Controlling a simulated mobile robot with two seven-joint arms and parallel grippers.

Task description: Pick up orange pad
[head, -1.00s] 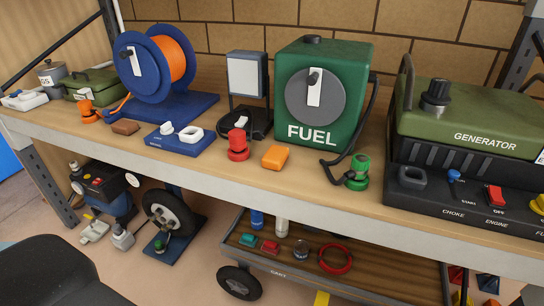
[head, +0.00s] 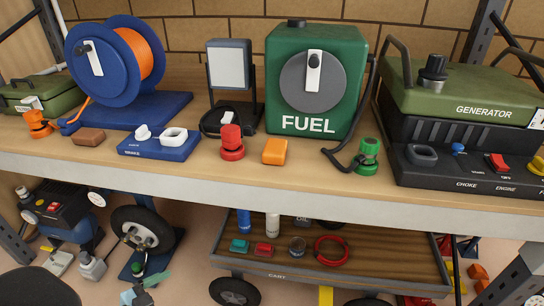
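The orange pad (head: 275,151) is a small orange block lying flat on the wooden bench top, near its front edge. It sits in front of the green fuel box, just right of a red knob-like plug (head: 232,143), with a small gap between them. It is fully visible, and nothing touches it from above. Neither of my grippers shows in the head view.
The bench (head: 200,177) carries a blue reel (head: 85,60), a blue plate with white parts (head: 159,145), the green fuel box (head: 350,60), a green plug (head: 367,157) and a generator (head: 450,105). A wooden cart (head: 360,275) stands below.

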